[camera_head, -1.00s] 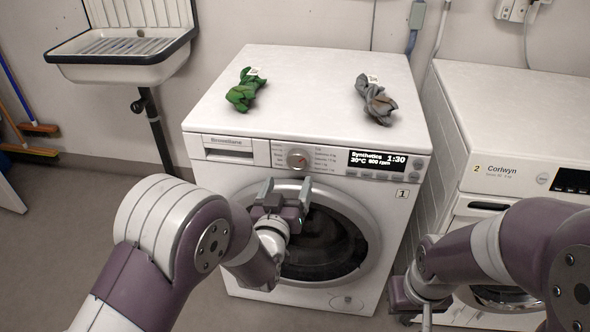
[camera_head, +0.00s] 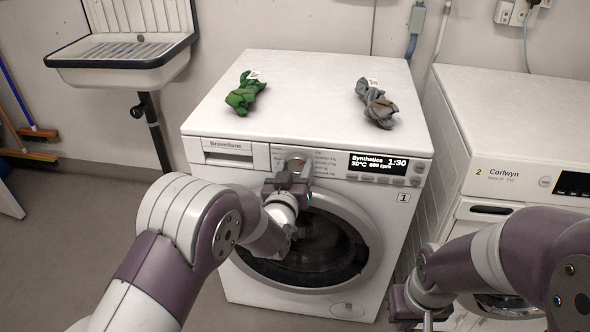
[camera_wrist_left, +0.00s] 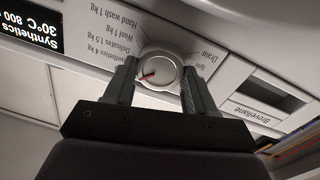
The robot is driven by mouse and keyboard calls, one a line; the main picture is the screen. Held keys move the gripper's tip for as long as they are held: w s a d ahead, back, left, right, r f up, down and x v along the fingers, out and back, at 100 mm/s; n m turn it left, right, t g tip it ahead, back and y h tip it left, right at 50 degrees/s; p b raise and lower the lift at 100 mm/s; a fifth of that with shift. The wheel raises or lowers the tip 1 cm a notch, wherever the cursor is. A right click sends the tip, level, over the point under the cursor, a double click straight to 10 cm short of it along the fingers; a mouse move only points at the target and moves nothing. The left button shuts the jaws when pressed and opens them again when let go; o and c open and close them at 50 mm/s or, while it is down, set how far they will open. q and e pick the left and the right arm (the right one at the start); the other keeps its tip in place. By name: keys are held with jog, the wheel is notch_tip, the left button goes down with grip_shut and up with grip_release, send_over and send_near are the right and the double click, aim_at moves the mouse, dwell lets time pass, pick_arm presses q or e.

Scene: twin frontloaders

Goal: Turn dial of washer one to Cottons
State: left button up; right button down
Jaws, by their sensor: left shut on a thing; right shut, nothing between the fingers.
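Washer one (camera_head: 300,95) is the white front-loader with a label "1". Its dial (camera_wrist_left: 158,70) is round and silver with a red pointer mark, and shows between my left fingers in the left wrist view. My left gripper (camera_wrist_left: 157,78) is shut on the dial, one finger on each side. In the head view the left gripper (camera_head: 291,170) largely covers the dial. The display (camera_head: 377,163) reads Synthetics, 30°C, 800 rpm, 1:30. Printed programme names such as Delicates, Wool, Hand wash and Drain surround the dial. My right gripper (camera_head: 405,302) is low between the two washers, shut and empty.
A green cloth (camera_head: 245,93) and a grey cloth (camera_head: 376,103) lie on top of washer one. Washer two (camera_head: 520,120) stands to the right across a narrow gap. A sink (camera_head: 122,50) hangs on the wall at the left.

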pick_arm(q)
jog(key=shift+f, duration=0.1)
jog(key=n+b, duration=0.3)
jog(key=n, duration=0.2)
jog(key=shift+f+n+b, duration=0.2)
jog(key=shift+n+b, duration=0.1)
jog(key=shift+b, duration=0.1)
jog(key=n+b, duration=0.2)
jog(key=n, duration=0.2)
jog(key=shift+t+b, duration=0.3)
jog(key=shift+b, duration=0.1)
jog(key=shift+n+y+b, duration=0.3)
jog(key=shift+n+b, duration=0.4)
jog(key=shift+n, duration=0.5)
jog(key=o, duration=1)
jog(key=shift+r, duration=0.1)
jog(key=shift+o, duration=0.2)
